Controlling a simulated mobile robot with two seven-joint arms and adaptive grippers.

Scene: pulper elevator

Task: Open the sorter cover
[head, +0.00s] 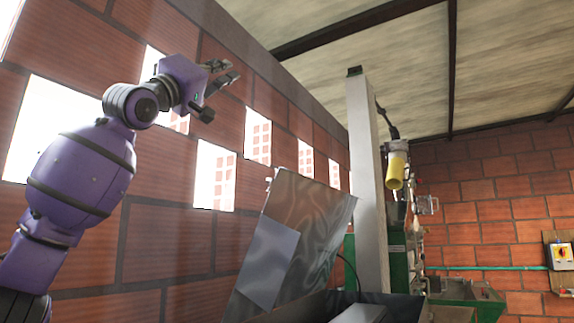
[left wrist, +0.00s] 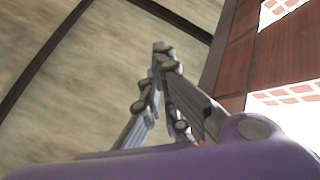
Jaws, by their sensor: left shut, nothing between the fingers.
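A shiny grey metal panel, which looks like the sorter cover (head: 318,225), stands raised and steeply tilted at the lower middle of the head view. A smaller flat grey plate (head: 270,262) shows on its left part. A dark open-looking housing (head: 405,305) lies below and to the right of the panel; its inside is mostly hidden. My left gripper (head: 231,71) is high at the upper left, above and left of the panel and apart from it. In the left wrist view its fingers (left wrist: 162,55) come together with nothing between them. My right gripper is not in view.
A brick wall (head: 175,240) with bright openings runs close along the left, behind my left arm. A pale post (head: 366,180) stands right of the panel. A yellow cylinder (head: 396,172) and green machinery (head: 465,293) are farther right. A switch box (head: 562,255) is on the far wall.

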